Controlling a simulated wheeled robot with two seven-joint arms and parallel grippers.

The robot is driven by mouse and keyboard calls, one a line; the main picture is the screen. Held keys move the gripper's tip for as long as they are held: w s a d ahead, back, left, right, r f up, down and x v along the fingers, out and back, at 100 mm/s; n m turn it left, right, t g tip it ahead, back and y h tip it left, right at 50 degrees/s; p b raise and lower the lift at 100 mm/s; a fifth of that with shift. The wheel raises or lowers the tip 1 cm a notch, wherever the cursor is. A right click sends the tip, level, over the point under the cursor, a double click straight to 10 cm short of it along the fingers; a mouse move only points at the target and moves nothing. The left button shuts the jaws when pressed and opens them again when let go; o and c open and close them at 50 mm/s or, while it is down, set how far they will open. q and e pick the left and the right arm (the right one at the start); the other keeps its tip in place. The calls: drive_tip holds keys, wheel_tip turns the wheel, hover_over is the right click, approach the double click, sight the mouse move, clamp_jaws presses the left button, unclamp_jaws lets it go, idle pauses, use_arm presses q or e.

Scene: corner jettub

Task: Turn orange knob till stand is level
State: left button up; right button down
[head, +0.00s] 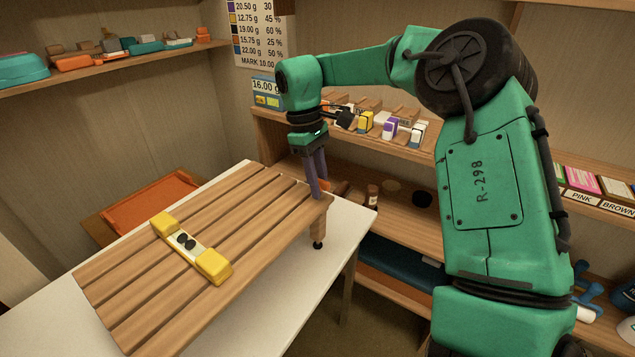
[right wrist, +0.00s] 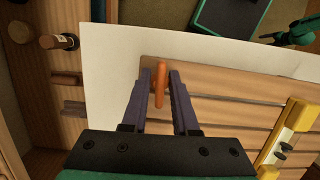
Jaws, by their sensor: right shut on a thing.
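The slatted wooden stand (head: 130,285) sits on a white table, with a short dark-tipped leg at its right corner. The orange knob (right wrist: 160,84) is at the stand's corner in the right wrist view. My right gripper (head: 318,187) is over that corner, pointing down. In the right wrist view, my right gripper (right wrist: 160,88) has its purple fingers on either side of the knob, shut on it. A yellow and white level (head: 212,265) lies across the slats and also shows in the right wrist view (right wrist: 290,135). Its dark middle marks are too small to read. My left gripper is not in view.
The white table (head: 270,325) has bare room in front of the stand. An orange tray (head: 150,205) is behind it. Wooden shelves with small boxes (head: 390,128) stand to the right, and a dark bottle (head: 372,195) is on a lower shelf.

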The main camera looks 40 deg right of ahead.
sight(320, 179)
drive_tip(key=c, duration=1)
unclamp_jaws()
drive_tip(key=shift+s+d, duration=0.1)
drive_tip(key=p+v, duration=0.2)
drive_tip(key=s+p+v, duration=0.1)
drive_tip(key=p+v, duration=0.1)
drive_tip(key=v, duration=0.1)
drive_tip(key=shift+s+d+r, duration=0.1)
drive_tip(key=shift+d+r, duration=0.05)
drive_tip(key=shift+r, duration=0.05)
drive_tip(key=shift+f, duration=0.15)
